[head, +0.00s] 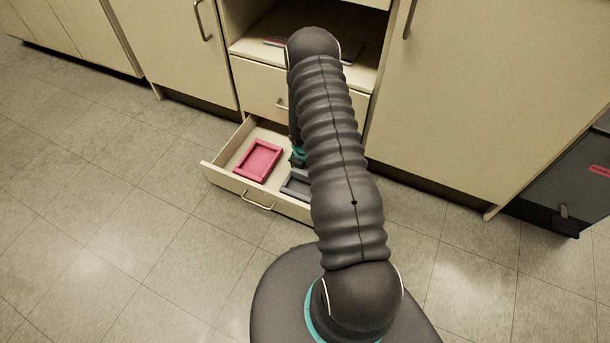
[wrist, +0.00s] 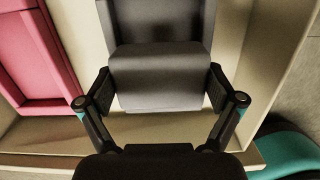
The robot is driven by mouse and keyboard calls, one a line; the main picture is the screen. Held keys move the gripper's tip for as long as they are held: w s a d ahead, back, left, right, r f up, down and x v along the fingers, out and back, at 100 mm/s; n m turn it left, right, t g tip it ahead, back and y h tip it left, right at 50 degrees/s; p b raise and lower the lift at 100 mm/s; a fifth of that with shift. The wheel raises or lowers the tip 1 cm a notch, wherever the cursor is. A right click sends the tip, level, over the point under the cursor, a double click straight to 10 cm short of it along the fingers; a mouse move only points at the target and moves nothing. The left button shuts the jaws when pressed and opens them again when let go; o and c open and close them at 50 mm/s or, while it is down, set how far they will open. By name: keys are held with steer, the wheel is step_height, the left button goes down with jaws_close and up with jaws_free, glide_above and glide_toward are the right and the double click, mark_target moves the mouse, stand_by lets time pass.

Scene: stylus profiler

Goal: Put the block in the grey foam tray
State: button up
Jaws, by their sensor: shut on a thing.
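A grey block (wrist: 158,75) sits between the two fingers of my gripper (wrist: 160,92) in the wrist view, and the fingers are shut on it. The grey foam tray (head: 296,184) lies in the open drawer in the head view, partly covered by my arm. In the wrist view the tray (wrist: 104,22) shows behind and beyond the block, with the block overlapping it. I cannot tell whether the block touches the tray. In the head view my gripper is mostly hidden behind my arm, over the drawer, and the block does not show.
A pink tray (head: 258,160) lies left of the grey tray in the same open drawer (head: 222,176). The drawer's walls and front edge surround both. A closed drawer (head: 262,92) and an open shelf are above. Floor is clear to the left.

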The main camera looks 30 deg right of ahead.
mark_target(306, 174)
steer(key=shift+f+b, duration=0.4)
steer(key=shift+f, duration=1.3)
steer(key=shift+f, duration=0.1)
steer(key=o, duration=1.4)
steer(key=shift+c, duration=0.2)
